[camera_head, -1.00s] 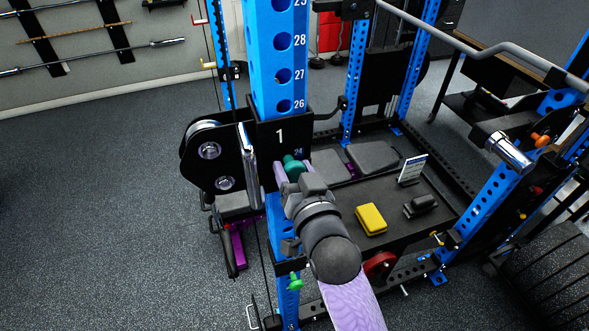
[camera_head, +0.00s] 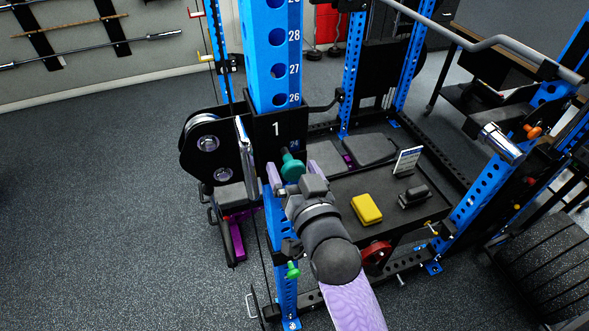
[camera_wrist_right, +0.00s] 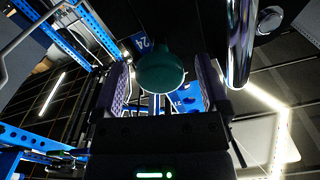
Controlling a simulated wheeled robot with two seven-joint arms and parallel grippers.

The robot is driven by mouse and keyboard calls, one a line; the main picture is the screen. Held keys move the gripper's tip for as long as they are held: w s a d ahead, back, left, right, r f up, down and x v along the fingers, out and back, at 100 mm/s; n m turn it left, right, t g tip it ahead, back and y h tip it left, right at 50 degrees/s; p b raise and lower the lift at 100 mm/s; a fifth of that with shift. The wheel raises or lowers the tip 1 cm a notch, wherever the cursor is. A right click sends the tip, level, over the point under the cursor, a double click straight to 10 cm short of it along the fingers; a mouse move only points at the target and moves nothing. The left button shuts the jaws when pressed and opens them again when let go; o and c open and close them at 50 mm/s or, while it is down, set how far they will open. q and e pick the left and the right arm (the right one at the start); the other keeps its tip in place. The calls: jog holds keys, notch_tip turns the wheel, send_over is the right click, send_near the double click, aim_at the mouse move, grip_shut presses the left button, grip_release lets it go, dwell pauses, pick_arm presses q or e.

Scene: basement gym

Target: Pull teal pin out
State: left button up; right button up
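The teal pin (camera_head: 291,166) has a round knob and sticks out of the black block marked 1 on the blue rack upright. My right gripper (camera_head: 289,178) is at the knob, with its purple fingers on either side. In the right wrist view the teal knob (camera_wrist_right: 161,72) sits between the fingers of the right gripper (camera_wrist_right: 160,85), with a gap visible on each side, so the gripper looks open. The pin's shaft is mostly hidden behind the knob. My left gripper is not in view.
A shiny metal bar (camera_head: 246,153) stands close left of the pin and shows large in the right wrist view (camera_wrist_right: 241,40). A green-knobbed pin (camera_head: 292,271) sits lower on the upright. A yellow block (camera_head: 366,209) lies on the dark platform. Open floor lies left.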

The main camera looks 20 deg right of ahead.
jog(key=shift+s, duration=0.1)
jog(key=s+b, duration=0.1)
jog(key=s, duration=0.8)
jog(key=shift+s+d, duration=0.2)
jog(key=shift+s, duration=0.15)
jog(key=shift+f, duration=0.15)
